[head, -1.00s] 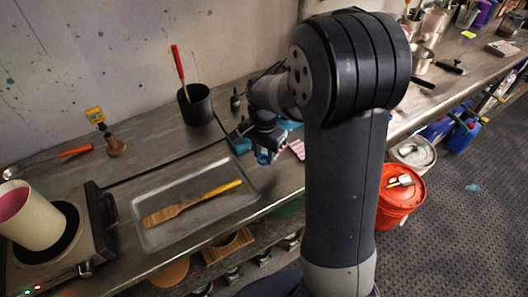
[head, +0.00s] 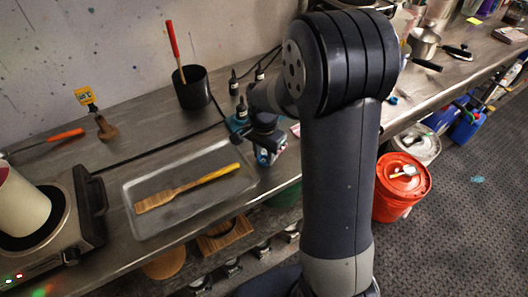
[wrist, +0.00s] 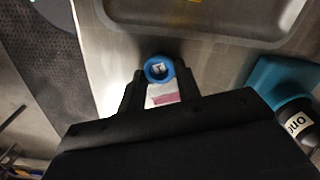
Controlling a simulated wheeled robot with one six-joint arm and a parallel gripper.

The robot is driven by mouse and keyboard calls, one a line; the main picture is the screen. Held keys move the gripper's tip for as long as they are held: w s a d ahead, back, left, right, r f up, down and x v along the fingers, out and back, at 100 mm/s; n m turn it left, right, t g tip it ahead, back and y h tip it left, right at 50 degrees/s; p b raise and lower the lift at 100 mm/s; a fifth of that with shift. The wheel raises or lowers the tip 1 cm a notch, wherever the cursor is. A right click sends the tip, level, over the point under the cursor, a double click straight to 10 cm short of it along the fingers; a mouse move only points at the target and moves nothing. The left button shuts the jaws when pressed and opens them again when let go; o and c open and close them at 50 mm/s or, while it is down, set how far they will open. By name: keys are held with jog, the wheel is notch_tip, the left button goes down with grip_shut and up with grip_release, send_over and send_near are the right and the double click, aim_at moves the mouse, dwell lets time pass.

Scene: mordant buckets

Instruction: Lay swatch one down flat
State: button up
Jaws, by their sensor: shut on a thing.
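My gripper (wrist: 160,88) is shut on a small pale and pink piece, which I take for swatch one (wrist: 164,97). A round blue tag (wrist: 159,68) with a white label sits at the swatch between the fingertips; the mark on it is too small to read surely. In the head view my gripper (head: 268,156) hangs close to the right end of the metal tray (head: 190,222), over the bench. The swatch is mostly hidden there, so its height above the bench cannot be told.
A wooden spatula (head: 187,187) lies in the tray. A teal holder (wrist: 282,80) with a dark labelled bottle (wrist: 298,126) stands close beside my gripper. A black cup (head: 193,90) stands behind, and a hot plate (head: 85,215) is at left. The bench's front edge is near.

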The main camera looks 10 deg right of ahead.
jog(key=o, duration=1)
jog(key=shift+c, duration=0.2)
notch_tip(320, 180, up, 11)
jog(key=shift+f, duration=0.2)
notch_tip(320, 180, down, 10)
jog(key=shift+r, duration=0.15)
jog(key=shift+p, duration=0.4)
jog(key=shift+r+p, duration=1)
jog(key=shift+r, duration=0.4)
jog(key=shift+f, duration=0.1)
